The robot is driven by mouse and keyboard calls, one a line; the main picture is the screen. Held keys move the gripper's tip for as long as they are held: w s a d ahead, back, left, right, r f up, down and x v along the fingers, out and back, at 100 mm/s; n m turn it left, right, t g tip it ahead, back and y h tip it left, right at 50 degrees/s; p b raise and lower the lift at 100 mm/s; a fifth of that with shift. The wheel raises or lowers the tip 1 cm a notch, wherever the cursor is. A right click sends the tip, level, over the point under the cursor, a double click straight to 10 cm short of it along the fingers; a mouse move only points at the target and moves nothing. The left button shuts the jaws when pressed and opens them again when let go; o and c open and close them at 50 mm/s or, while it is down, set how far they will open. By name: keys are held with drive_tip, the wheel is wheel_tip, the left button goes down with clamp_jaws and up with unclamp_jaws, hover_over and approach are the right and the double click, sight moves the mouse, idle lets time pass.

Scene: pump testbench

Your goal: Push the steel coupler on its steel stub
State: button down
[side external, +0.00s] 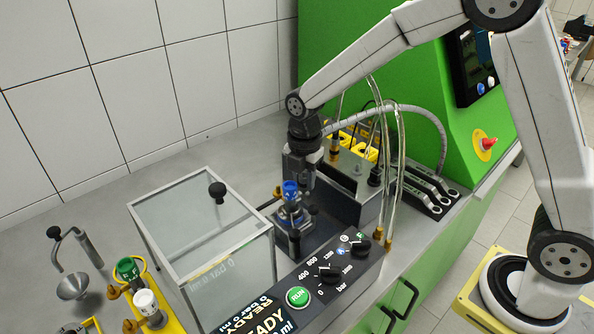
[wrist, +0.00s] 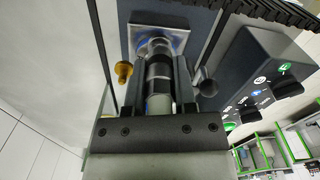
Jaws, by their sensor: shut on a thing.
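My gripper (side external: 297,180) points down over the dark test block behind the control panel. It is shut on the coupler, a cylinder with a blue band (side external: 290,188). In the wrist view the two fingers of my gripper (wrist: 160,72) stand either side of the coupler (wrist: 158,82), which shows grey and black bands. The steel stub (wrist: 155,46) is at the coupler's far end, on a square steel plate (wrist: 174,36). The coupler looks in line with the stub. The fingers partly hide the joint, so I cannot tell how far it is on.
A brass fitting (wrist: 123,70) and a black knob (wrist: 207,86) flank the stub closely. The control panel (side external: 327,279) is in front, a clear-walled box (side external: 205,235) to the left. Hoses (side external: 398,150) and a wrench rack (side external: 432,190) stand to the right.

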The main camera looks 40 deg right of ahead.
drive_tip(key=shift+f, duration=0.6)
idle(1.2)
drive_tip(key=shift+c, duration=1.7)
unclamp_jaws()
drive_tip(key=shift+r, duration=3.55)
drive_tip(key=s+d+f+m+t, duration=0.1)
drive_tip(key=s+d+f+m, duration=0.1)
drive_tip(key=s+m, duration=0.6)
drive_tip(key=s+d+f+m+t, duration=0.1)
drive_tip(key=s+d+f+m, duration=0.2)
drive_tip(key=s+m, duration=0.5)
drive_tip(key=d+m, duration=0.1)
drive_tip(key=m, duration=0.4)
drive_tip(key=shift+f+t, duration=0.3)
drive_tip(key=shift+f, duration=0.05)
